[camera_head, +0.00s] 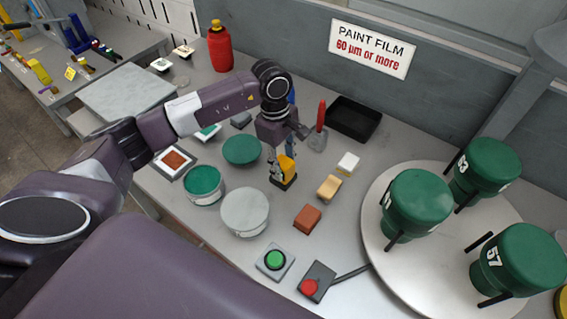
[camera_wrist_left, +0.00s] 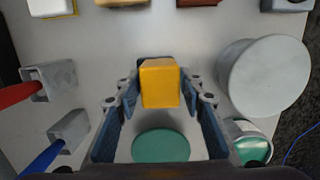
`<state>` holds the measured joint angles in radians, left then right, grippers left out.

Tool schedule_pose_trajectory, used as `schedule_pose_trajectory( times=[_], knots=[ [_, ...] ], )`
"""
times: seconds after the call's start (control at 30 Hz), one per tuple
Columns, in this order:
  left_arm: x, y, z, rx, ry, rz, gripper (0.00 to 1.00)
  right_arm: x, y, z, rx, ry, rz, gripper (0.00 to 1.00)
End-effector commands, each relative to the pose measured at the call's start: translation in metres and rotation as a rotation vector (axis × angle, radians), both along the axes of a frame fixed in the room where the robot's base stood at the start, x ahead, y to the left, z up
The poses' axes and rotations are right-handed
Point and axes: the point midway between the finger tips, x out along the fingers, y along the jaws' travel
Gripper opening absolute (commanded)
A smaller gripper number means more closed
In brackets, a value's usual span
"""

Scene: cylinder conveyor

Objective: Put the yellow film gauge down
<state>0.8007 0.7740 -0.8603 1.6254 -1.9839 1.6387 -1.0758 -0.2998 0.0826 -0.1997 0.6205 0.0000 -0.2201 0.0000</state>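The yellow film gauge (camera_head: 286,166) is upright at a small black stand (camera_head: 283,182) on the grey table. Whether its lower end rests in the stand or hangs just above it, I cannot tell. My left gripper (camera_head: 289,148) points down over it. In the left wrist view the gauge (camera_wrist_left: 160,84) is between the two fingertips (camera_wrist_left: 160,80), which close in on its sides with no clear gap. The left gripper looks shut on it. My right gripper is not in view.
A green disc (camera_head: 241,150), a green tin (camera_head: 203,184) and a pale round lid (camera_head: 245,211) are left of the stand. A red-handled tool (camera_head: 320,118), black tray (camera_head: 353,118) and several small blocks are right. A turntable (camera_head: 385,265) holds green containers.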

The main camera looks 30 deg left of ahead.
Motion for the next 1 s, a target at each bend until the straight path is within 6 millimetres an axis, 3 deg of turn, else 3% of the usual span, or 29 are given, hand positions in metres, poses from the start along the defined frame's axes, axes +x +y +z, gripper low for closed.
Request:
schedule_pose_trajectory(
  times=[0.1,0.5,1.0],
  knots=[
    [0.000,0.000,0.000,0.000,0.000,0.000,0.49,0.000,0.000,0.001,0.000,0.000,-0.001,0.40],
    [0.001,0.001,0.008,0.000,-0.003,0.000,0.49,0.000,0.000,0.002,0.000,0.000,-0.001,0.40],
    [0.003,0.012,0.105,0.000,-0.003,0.001,0.49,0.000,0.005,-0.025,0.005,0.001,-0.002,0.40]
  ],
)
